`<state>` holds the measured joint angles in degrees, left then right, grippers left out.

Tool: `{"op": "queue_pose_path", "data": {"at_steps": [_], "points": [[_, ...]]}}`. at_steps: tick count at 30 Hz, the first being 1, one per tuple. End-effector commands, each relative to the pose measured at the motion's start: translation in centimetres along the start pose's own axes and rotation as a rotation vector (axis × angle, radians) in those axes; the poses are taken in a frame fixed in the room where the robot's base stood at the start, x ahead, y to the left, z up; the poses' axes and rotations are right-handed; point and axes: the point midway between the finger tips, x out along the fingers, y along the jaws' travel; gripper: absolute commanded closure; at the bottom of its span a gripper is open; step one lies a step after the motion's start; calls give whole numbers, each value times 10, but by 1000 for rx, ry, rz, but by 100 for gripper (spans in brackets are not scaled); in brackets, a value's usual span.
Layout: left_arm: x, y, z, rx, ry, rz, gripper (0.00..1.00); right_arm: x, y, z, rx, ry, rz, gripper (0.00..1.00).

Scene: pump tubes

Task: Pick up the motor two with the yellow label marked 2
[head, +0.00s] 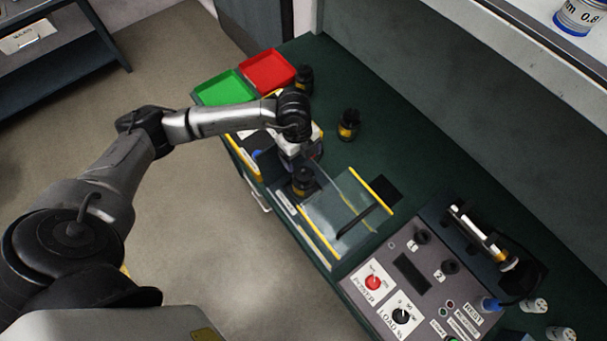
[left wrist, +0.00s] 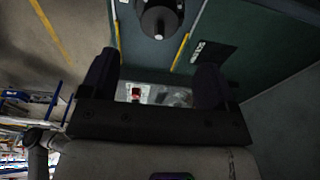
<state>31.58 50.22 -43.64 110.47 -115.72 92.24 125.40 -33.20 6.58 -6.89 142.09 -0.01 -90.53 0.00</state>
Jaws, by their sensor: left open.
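Three black motors with yellow marks stand on the green bench in the head view. One motor (head: 303,181) stands on the clear panel in front of my left gripper. A second motor (head: 348,124) stands on the bare green top to the right of the arm. A third motor (head: 303,80) stands beside the red tray. The label numbers are too small to read. My left gripper (head: 296,160) is low over the bench, partly hidden by its own wrist. In the left wrist view the gripper (left wrist: 156,80) is open, with a dark round motor (left wrist: 160,18) beyond its fingers.
A red tray (head: 267,70) and a green tray (head: 224,90) sit at the bench's far end. A clear panel (head: 326,208) with yellow edge strips lies mid-bench. A control box (head: 411,271) with knobs is at the near end. A wall and shelf border the right side.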

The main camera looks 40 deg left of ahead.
Motion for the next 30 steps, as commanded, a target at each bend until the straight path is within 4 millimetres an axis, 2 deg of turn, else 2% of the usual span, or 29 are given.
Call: {"op": "queue_pose_path", "data": {"at_steps": [3, 13, 21, 30], "points": [[15, 0, -1, 0, 2, 1, 18, 0, 1, 0, -2, -1, 2, 37], [34, 1, 0, 1, 2, 1, 18, -1, 3, 1, -9, -2, 7, 37], [68, 2, 0, 0, 3, 1, 18, -2, 2, 0, -8, -2, 6, 37], [77, 1, 0, 2, 2, -1, 18, -2, 1, 0, -2, -1, 2, 37]]}}
